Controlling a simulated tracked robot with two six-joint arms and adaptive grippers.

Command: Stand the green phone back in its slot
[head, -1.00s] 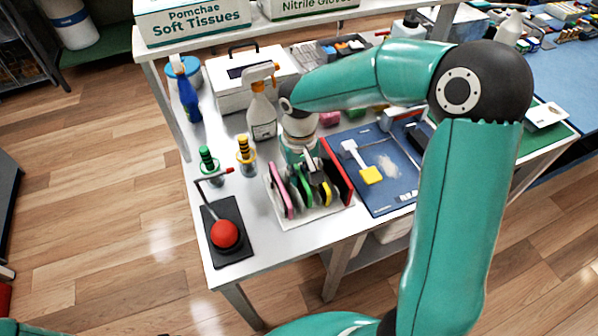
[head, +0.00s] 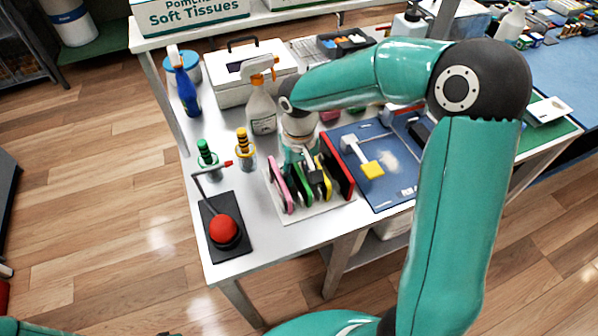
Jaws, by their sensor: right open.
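The green phone (head: 301,187) stands on edge in the white rack (head: 312,214) at the table's front, between the pink phone (head: 278,185) and the yellow phone (head: 326,186). A red phone (head: 337,168) stands at the rack's right end. My right gripper (head: 313,172) is open and points down over the rack, right by the tops of the green and yellow phones. I cannot tell whether it touches either one, or how deep the green phone sits in its slot. My left gripper is out of view.
Left of the rack are two screwdriver-like tools in holders (head: 245,157) and a red button on a black base (head: 224,230). A spray bottle (head: 261,110) stands behind. A blue mat (head: 386,196) with a yellow-ended tool (head: 371,170) lies to the right.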

